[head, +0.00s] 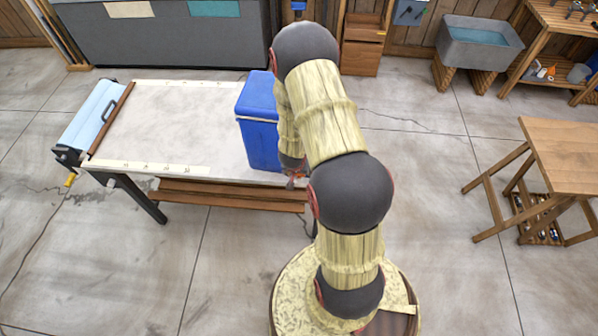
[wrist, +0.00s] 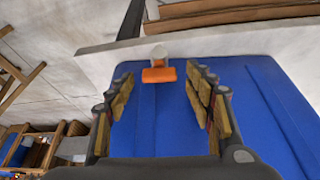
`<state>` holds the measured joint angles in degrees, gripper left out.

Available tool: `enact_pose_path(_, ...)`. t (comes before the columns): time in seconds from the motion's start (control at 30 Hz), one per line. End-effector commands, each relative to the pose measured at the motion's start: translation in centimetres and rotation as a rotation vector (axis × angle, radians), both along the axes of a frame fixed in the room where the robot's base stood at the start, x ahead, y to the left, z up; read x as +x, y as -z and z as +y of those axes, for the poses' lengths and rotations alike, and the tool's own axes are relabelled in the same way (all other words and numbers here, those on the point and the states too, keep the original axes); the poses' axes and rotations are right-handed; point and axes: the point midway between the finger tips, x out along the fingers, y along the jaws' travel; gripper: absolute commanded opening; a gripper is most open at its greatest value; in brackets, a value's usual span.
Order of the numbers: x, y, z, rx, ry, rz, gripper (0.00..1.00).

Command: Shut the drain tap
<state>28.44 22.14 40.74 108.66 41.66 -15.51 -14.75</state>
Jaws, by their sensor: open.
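The blue cooler (head: 257,140) stands at the right end of the workbench, and its blue wall fills much of the wrist view (wrist: 150,125). The drain tap (wrist: 158,74) has an orange handle lying crosswise below a pale round end, near the cooler's edge by the bench. My gripper (wrist: 158,80) is open, with one wood-padded finger to each side of the tap and visible gaps between. It holds nothing. In the head view my arm hides most of my gripper and the tap cannot be made out.
The pale workbench (head: 175,115) has a roll (head: 92,115) at its left end and a wooden shelf (head: 230,195) below. A wooden table (head: 565,150) stands at the right, and a grey sink (head: 478,45) at the back right. The floor between is clear.

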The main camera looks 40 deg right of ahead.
Motion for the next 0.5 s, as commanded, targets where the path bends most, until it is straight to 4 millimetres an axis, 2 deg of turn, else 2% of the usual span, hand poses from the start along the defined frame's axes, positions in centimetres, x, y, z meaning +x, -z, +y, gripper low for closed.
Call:
enact_pose_path(0.27,-0.1,-0.4,0.1,0.0,0.0,0.0,0.53)
enact_pose_path(0.37,-0.3,-1.5,0.5,0.0,0.0,-0.001,0.53)
enact_pose_path(0.5,-0.8,-4.0,1.3,-0.002,0.001,-0.003,0.53)
